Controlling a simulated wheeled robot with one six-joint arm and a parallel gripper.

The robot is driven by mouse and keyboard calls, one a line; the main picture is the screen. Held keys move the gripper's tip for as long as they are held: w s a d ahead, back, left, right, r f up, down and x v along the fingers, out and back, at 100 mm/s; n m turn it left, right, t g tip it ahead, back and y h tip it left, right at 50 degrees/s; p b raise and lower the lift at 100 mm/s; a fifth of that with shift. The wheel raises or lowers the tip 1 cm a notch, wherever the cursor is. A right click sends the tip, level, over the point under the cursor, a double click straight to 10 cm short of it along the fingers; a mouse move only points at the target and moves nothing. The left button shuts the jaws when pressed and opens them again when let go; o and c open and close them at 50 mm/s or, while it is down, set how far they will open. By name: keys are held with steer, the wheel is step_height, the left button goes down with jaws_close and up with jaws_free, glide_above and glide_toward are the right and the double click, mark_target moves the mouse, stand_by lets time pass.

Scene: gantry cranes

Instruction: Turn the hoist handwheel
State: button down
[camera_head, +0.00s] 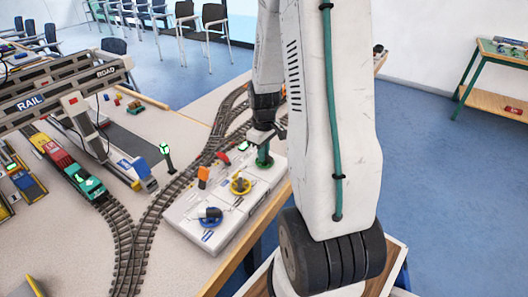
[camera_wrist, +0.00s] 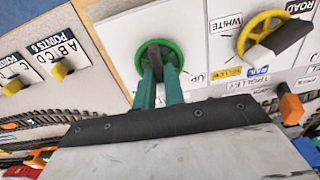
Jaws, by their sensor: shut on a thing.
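A green handwheel (camera_wrist: 139,62) with a dark crossbar or grip (camera_wrist: 156,63) is on the white control panel (camera_head: 188,212). It also shows at the panel's far end in the head view (camera_head: 264,163). My gripper (camera_wrist: 160,78) has teal fingers that are shut on the dark part of this wheel. A "UP"-like label lies beside the wheel, partly cut by my gripper; I cannot read the word hoist. A yellow handwheel (camera_wrist: 252,32) with a dark handle stands to its right in the wrist view, near a "TROLLEY" label.
A blue handwheel (camera_head: 211,222) is at the panel's near end, and an orange lever (camera_head: 203,175) stands by its left edge. Rail track (camera_head: 148,222) runs along the panel. Toy gantry cranes (camera_head: 66,88) and a train (camera_head: 60,160) are at the left.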

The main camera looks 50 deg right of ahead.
steer(key=shift+n, duration=0.3)
stand_by(0.4)
steer(key=c, duration=1.5)
jaws_free()
step_height(320, 180, up, 8)
steer(key=shift+f, duration=0.1)
